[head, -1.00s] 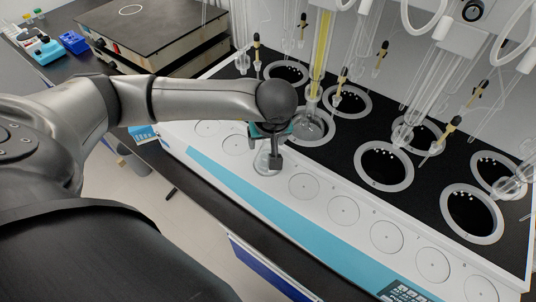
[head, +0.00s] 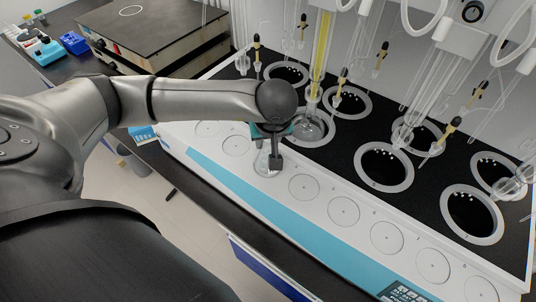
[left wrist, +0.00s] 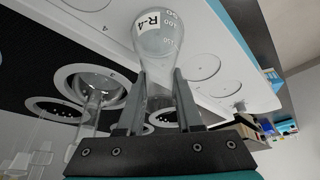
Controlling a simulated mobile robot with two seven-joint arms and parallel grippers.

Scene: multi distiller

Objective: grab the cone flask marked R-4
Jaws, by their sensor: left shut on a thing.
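The clear cone flask (left wrist: 160,45) with the white R-4 label shows in the left wrist view, its wide base at the top of the picture. Its narrower part is between the fingers of my left gripper (left wrist: 159,76), which is shut on it. In the head view the flask (head: 263,165) stands at the marked white front ledge, partly hidden by my left gripper (head: 274,160). I cannot tell whether its base touches the ledge. My right gripper is not in view.
The white ledge (head: 320,211) has several round marked spots, with free ones to the right. Behind it are ringed heating wells (head: 384,167) and hanging glass tubes (head: 320,55). A round glass flask (head: 312,128) sits close behind my left gripper.

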